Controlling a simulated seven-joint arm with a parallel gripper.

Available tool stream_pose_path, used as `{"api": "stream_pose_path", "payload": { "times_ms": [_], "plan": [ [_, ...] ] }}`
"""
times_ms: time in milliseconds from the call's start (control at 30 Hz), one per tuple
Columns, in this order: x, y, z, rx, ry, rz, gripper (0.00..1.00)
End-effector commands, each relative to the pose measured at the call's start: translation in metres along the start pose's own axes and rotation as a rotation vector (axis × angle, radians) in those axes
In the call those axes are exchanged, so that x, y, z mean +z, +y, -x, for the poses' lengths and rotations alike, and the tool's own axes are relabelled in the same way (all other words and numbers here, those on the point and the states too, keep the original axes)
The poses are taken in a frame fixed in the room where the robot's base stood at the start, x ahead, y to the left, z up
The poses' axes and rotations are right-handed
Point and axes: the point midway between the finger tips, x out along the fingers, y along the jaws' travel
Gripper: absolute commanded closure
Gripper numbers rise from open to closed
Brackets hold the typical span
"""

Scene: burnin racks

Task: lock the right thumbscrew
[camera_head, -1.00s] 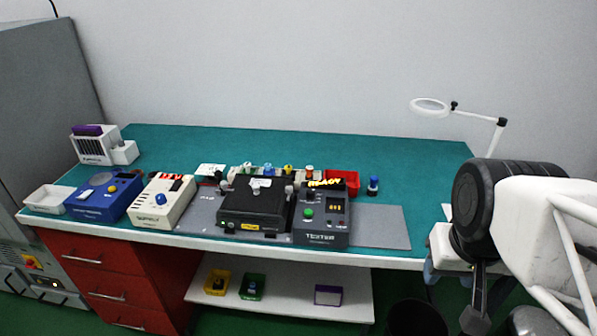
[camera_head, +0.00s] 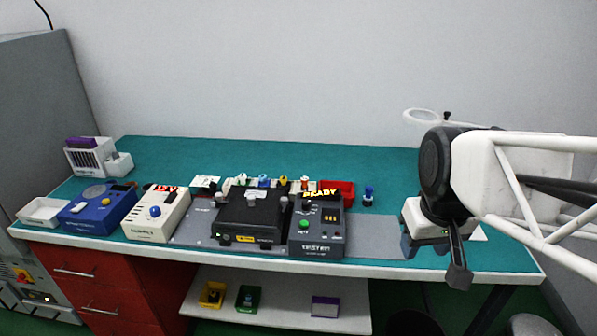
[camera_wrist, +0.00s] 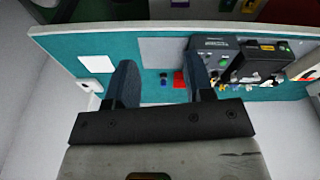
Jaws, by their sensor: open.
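My gripper (camera_head: 432,246) is at the bench's right part, right of the tester and well away from the knobs. In the wrist view my gripper (camera_wrist: 162,80) has its two dark fingers spread with nothing between them; the black unit (camera_wrist: 260,62) is at the upper right.
A red bin (camera_head: 337,192) and a blue-topped post (camera_head: 368,196) stand behind and right of the tester. A white box (camera_head: 158,216) and a blue box (camera_head: 98,211) stand left. A magnifier lamp (camera_head: 421,116) is behind my arm. The bench's back is clear.

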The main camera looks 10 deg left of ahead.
Motion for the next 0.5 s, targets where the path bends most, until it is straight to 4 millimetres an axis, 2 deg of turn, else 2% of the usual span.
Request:
{"api": "stream_pose_path", "payload": {
  "times_ms": [100,500],
  "plan": [
    [-0.028,-0.007,-0.002,-0.008,-0.016,0.08,0.52],
    [-0.117,-0.038,-0.017,-0.035,-0.055,0.346,0.52]
  ]
}}
